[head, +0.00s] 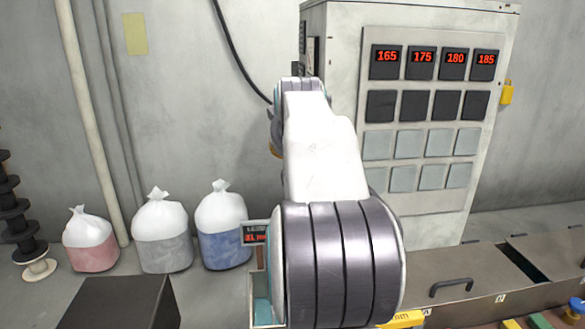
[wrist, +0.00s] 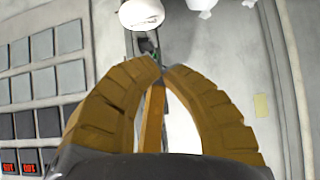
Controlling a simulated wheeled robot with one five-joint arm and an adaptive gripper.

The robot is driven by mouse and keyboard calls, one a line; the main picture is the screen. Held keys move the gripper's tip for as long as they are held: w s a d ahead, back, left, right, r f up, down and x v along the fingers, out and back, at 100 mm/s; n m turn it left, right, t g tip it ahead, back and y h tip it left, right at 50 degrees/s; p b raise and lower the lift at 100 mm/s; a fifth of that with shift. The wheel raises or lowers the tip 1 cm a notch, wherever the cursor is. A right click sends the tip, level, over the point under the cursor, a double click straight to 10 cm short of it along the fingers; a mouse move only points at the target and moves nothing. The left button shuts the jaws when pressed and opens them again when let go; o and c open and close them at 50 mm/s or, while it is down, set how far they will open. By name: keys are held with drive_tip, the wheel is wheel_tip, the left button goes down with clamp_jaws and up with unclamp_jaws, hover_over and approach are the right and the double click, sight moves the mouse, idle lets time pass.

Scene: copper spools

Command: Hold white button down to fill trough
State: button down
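My gripper (wrist: 160,66) has orange-brown ribbed fingers in the wrist view. Their tips come together, with no object seen held between them. In the head view my arm hides nearly all of the gripper; only an orange sliver shows at its left edge. I cannot make out a white button in either view. A small sign with red digits (head: 255,234) stands left of my arm, partly hidden by it. Below it, a narrow teal strip in a pale-edged container (head: 262,310) shows; it may be the trough, mostly hidden by my arm.
A grey cabinet (head: 340,15) with red displays reading 165 to 185 and square panels stands behind right. Three tied bags (head: 222,225) stand by the left wall. A dark box (head: 120,302) is front left. A metal bench with a handle (head: 452,287) is right.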

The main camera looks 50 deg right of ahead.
drive_tip(key=shift+w+d+f, duration=0.1)
drive_tip(key=shift+d+f, duration=0.05)
drive_tip(key=shift+f, duration=0.85)
drive_tip(key=shift+w+d+f, duration=0.1)
drive_tip(key=shift+d+f, duration=0.05)
drive_tip(key=shift+f, duration=0.85)
drive_tip(key=shift+s+f, duration=0.1)
drive_tip(key=shift+f, duration=0.1)
drive_tip(key=shift+f+b, duration=0.85)
drive_tip(key=shift+b, duration=0.2)
drive_tip(key=shift+a+f, duration=0.1)
drive_tip(key=shift+f, duration=0.05)
idle(1.3)
